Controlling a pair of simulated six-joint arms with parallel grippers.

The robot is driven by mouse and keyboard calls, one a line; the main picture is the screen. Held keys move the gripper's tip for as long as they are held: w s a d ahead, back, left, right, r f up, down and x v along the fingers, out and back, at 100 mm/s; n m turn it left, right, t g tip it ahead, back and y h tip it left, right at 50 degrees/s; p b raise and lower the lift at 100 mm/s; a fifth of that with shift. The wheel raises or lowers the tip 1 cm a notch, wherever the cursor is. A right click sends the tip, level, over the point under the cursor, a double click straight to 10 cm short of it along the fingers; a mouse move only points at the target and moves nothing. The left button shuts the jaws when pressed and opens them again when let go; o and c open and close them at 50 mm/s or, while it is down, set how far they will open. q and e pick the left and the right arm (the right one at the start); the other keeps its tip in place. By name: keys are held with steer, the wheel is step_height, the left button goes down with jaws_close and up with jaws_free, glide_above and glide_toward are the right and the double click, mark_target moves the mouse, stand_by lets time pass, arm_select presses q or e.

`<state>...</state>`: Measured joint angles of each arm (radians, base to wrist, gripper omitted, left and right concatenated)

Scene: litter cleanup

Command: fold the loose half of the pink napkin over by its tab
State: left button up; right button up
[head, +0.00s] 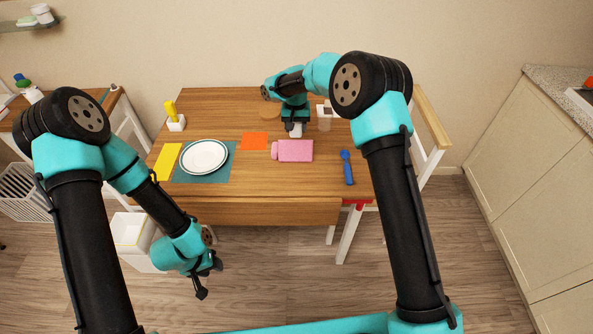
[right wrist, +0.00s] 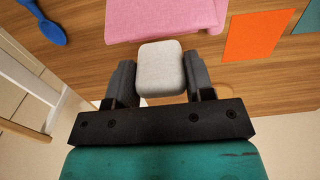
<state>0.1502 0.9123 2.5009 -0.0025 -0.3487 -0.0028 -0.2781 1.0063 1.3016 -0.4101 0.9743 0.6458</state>
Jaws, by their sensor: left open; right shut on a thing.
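The pink napkin (head: 296,151) lies on the table right of centre, with a narrower pink part, likely its tab (head: 275,151), at its left end. Its near edge in the right wrist view (right wrist: 160,18) seems layered, but I cannot tell how it is folded. My right gripper (head: 295,124) is just behind the napkin, shut on a light grey rounded block (right wrist: 160,68). The block is beside the napkin's back edge; I cannot tell if they touch. My left gripper (head: 207,284) hangs open and empty in front of the table, low and away from the napkin.
An orange cloth (head: 254,140) lies left of the napkin. A white plate (head: 204,156) sits on a teal mat (head: 222,176), with a yellow cloth (head: 166,162) beside it. A blue spoon-like utensil (head: 347,168) lies to the right. The table's front strip (head: 260,210) is clear.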

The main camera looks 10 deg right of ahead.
steer(key=shift+w+f, duration=0.45)
steer(key=shift+w, duration=0.4)
steer(key=shift+w+d+f, duration=0.1)
steer(key=shift+w+d+f, duration=0.1)
steer(key=shift+w+f, duration=0.5)
steer(key=shift+w+f, duration=0.6)
steer(key=shift+f, duration=0.25)
